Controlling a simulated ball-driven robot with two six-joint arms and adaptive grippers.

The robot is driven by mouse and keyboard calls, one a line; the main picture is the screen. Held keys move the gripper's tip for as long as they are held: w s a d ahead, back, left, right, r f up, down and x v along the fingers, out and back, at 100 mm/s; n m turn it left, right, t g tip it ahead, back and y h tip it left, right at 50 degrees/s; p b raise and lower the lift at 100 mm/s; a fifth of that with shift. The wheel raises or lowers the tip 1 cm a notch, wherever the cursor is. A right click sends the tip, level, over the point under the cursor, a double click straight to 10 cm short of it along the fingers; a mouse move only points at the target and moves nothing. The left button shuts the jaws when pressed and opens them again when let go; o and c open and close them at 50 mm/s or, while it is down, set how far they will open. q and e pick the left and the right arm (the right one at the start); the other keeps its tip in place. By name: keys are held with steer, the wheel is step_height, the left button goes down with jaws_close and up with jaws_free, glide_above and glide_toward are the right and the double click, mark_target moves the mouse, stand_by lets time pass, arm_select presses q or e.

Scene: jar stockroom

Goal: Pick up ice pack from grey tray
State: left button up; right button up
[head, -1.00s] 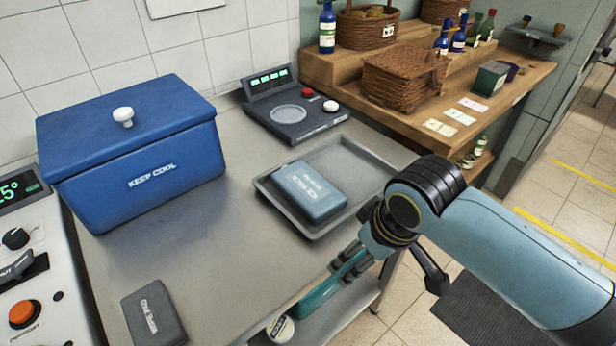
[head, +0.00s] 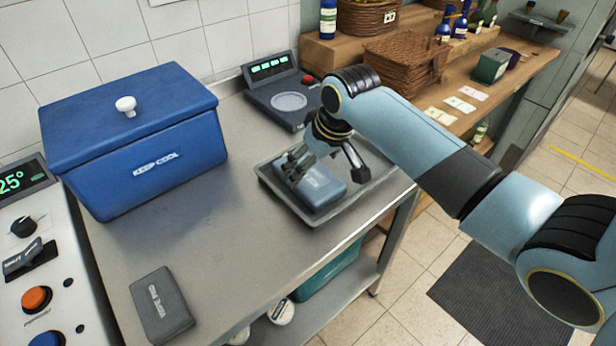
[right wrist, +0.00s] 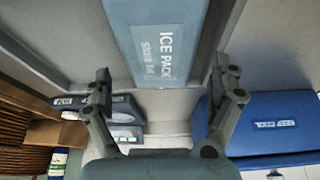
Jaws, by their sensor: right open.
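The blue ice pack (head: 326,190) lies flat in the grey tray (head: 372,194) on the steel counter. Its label reads "ICE PACK" in the right wrist view (right wrist: 150,30). My right gripper (head: 322,172) is above the pack, open and empty, with its fingers spread to either side and partly hiding the pack in the head view. In the right wrist view the fingers (right wrist: 167,82) stand apart with the pack between and beyond them; contact cannot be told. My left gripper is not in view.
A blue lidded "KEEP COOL" box (head: 150,165) stands left of the tray. A scale (head: 285,98) sits behind it. A dark grey pad (head: 161,304) lies at the front left, beside a control panel (head: 35,260). Bare counter lies between box, pad and tray.

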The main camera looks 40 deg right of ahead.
mark_target(308, 174)
steer(key=x, duration=0.4)
steer(key=shift+w+d+f, duration=0.1)
steer(key=shift+f, duration=0.25)
steer(key=shift+r, duration=0.1)
steer(key=c, duration=1.2)
